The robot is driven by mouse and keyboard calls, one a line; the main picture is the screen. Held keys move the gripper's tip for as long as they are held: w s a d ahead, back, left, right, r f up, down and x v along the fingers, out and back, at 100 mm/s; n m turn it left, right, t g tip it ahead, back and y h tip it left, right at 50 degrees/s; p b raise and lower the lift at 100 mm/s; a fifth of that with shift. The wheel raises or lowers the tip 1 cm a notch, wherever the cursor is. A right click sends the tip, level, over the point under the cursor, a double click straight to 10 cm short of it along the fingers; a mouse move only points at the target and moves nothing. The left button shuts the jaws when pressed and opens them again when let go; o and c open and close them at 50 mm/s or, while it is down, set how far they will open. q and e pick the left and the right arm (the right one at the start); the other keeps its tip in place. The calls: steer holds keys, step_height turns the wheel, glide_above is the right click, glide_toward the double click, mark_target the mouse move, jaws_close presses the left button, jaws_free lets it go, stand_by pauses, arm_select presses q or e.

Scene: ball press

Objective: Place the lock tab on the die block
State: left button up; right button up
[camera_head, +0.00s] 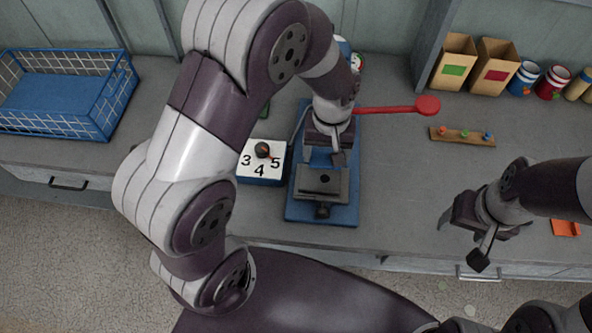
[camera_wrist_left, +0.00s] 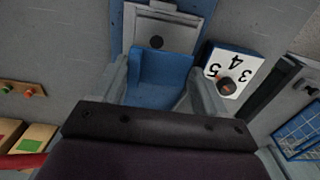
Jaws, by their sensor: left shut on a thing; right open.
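The die block (camera_head: 321,183) is a grey block with a dark round hole, on the blue press base (camera_head: 346,208). It also shows at the top of the left wrist view (camera_wrist_left: 181,33). My left gripper (camera_head: 323,157) is just behind the die block in the head view. Its fingers are shut on a blue angled piece (camera_wrist_left: 162,72), which looks like the lock tab. Whether this piece touches the block or base I cannot tell. My right gripper (camera_head: 462,238) is open and empty over the counter's front edge at the right.
A dial box (camera_head: 262,172) numbered 3, 4, 5 stands left of the press. A red lever (camera_head: 395,107) sticks out to the right. A blue wire basket (camera_head: 62,95), cardboard bins (camera_head: 455,62), cans and a peg strip (camera_head: 462,137) stand farther off.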

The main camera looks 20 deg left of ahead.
mark_target(325, 179)
arm_select(q)
step_height(325, 179, down, 8)
steer(key=shift+d+r, duration=0.1)
steer(key=shift+w+d+f, duration=0.1)
steer(key=shift+d+f, duration=0.1)
steer(key=shift+f, duration=0.15)
steer(key=o, duration=1)
step_height(325, 179, up, 12)
steer(key=shift+a, duration=0.1)
steer(key=s+a+m, duration=0.1)
steer(key=s+a, duration=0.1)
steer(key=s+a+m+t, duration=0.1)
steer(key=s+a, duration=0.1)
steer(key=s, duration=0.1)
steer(key=s+a+r+m, duration=0.1)
steer(key=s+a, duration=0.2)
steer(key=shift+s+a, duration=0.1)
steer(key=shift+s, duration=0.1)
